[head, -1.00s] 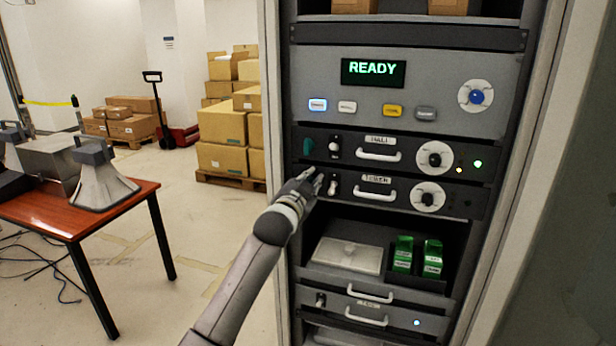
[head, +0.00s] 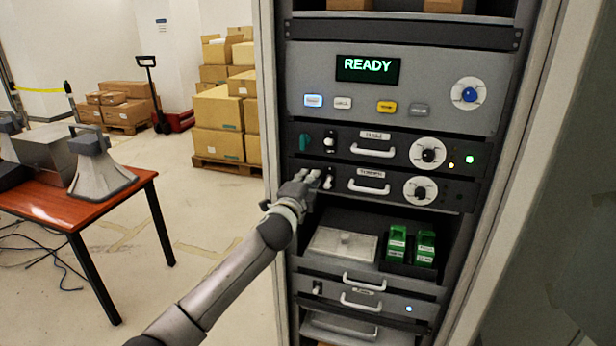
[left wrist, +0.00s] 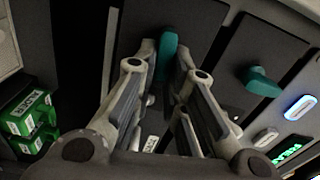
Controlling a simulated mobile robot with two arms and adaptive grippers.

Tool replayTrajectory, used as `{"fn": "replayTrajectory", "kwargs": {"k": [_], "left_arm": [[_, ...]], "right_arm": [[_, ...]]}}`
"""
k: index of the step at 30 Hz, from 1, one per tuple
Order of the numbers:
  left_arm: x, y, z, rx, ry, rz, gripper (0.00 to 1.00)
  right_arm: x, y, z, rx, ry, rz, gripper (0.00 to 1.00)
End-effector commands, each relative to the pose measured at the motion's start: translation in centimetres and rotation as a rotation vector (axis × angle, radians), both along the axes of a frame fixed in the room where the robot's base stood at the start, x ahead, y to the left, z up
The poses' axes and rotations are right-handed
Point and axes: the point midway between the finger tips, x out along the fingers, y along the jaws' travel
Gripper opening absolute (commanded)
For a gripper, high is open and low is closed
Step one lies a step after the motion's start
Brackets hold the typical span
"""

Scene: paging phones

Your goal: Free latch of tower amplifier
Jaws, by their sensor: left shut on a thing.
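The tower amplifier (head: 455,195) is the lower of two dark units in the rack, with a small label, a white handle (head: 369,187) and a round dial (head: 420,190). My left gripper (head: 317,180) is at its left end, beside a white switch (head: 328,179), and hides its latch in the head view. In the left wrist view a teal latch (left wrist: 168,45) stands between the two fingers, and the gripper is shut on it. Its exact turn is hard to tell. My right gripper is not in view.
The upper amplifier (head: 462,143) has its own teal latch (head: 305,142), also in the left wrist view (left wrist: 260,82). Above is a panel with a READY display (head: 367,69) and buttons. Green boxes (head: 397,245) sit below. A red table (head: 115,205) stands left, with open floor between.

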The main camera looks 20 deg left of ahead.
Motion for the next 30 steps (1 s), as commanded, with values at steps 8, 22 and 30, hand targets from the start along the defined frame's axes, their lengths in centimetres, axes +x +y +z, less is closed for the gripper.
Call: {"fn": "replayTrajectory", "kwargs": {"k": [8, 22, 30], "left_arm": [[0.00, -0.06, -0.21, 0.091, -0.002, -0.001, 0.00], [0.00, -0.06, -0.31, 0.110, -0.003, -0.001, 0.00], [0.00, -0.05, -0.28, 0.109, -0.003, 0.000, 0.34]], "right_arm": [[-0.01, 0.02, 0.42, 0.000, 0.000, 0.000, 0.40], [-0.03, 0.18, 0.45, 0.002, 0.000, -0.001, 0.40], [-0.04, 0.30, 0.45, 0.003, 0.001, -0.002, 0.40]]}}
